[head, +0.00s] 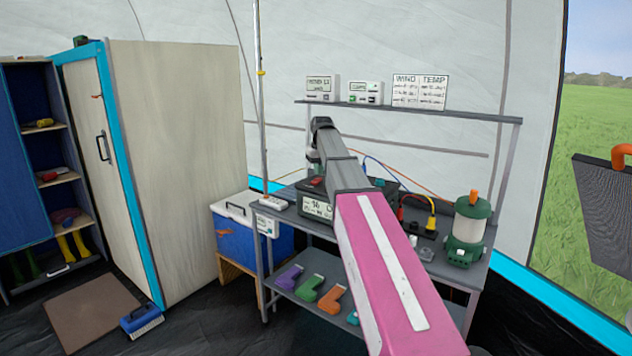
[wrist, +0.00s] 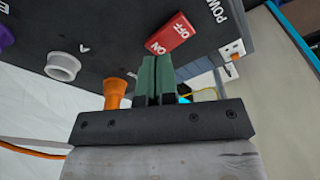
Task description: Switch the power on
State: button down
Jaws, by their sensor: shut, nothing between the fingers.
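The red rocker switch (wrist: 171,35) is on a dark panel (wrist: 110,30) in the wrist view. It is marked OFF at its upper right end and ON at its lower left end, with the word POWER beside it. My gripper (wrist: 156,60) is shut and empty.
An orange plug (wrist: 115,92) and a white round socket (wrist: 63,67) are close left of my fingers. A green lantern (head: 468,232) and cabled plugs stand right on the bench. A shelf (head: 450,113) runs above. A blue cooler (head: 250,232) is left.

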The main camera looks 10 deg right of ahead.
aim_at(319, 179)
jog(key=shift+f, duration=0.95)
dwell(0.5)
jog(key=shift+r, duration=3.5)
